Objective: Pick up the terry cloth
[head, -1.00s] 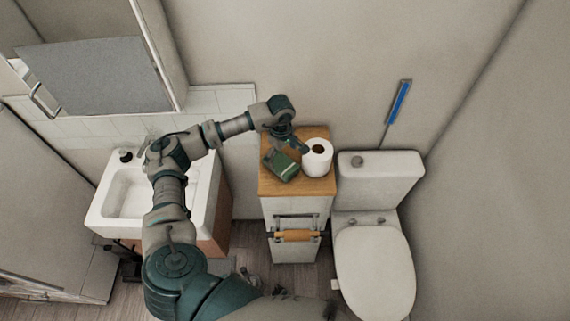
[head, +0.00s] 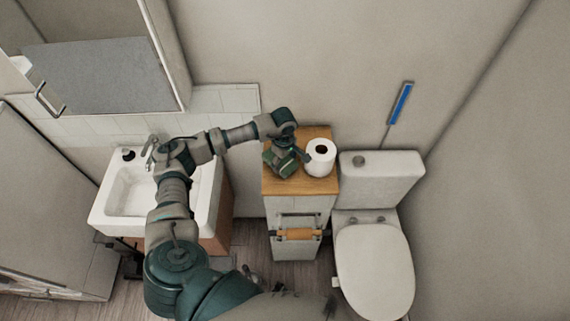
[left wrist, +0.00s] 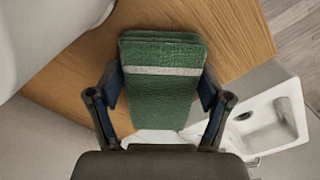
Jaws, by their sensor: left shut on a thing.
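The terry cloth (left wrist: 162,98) is a folded green cloth with a pale stripe. In the left wrist view it lies between the two fingers of my left gripper (left wrist: 160,95), above the wooden cabinet top. In the head view the cloth (head: 281,163) is at the left part of the cabinet top, partly hidden by my left gripper (head: 288,152). My left gripper is shut on it. I cannot tell whether the cloth is clear of the wood. My right gripper is not in view.
A toilet paper roll (head: 320,158) stands just right of the cloth on the narrow cabinet (head: 318,187). The toilet (head: 374,262) is right of the cabinet. A white sink (head: 130,190) is left, below my arm.

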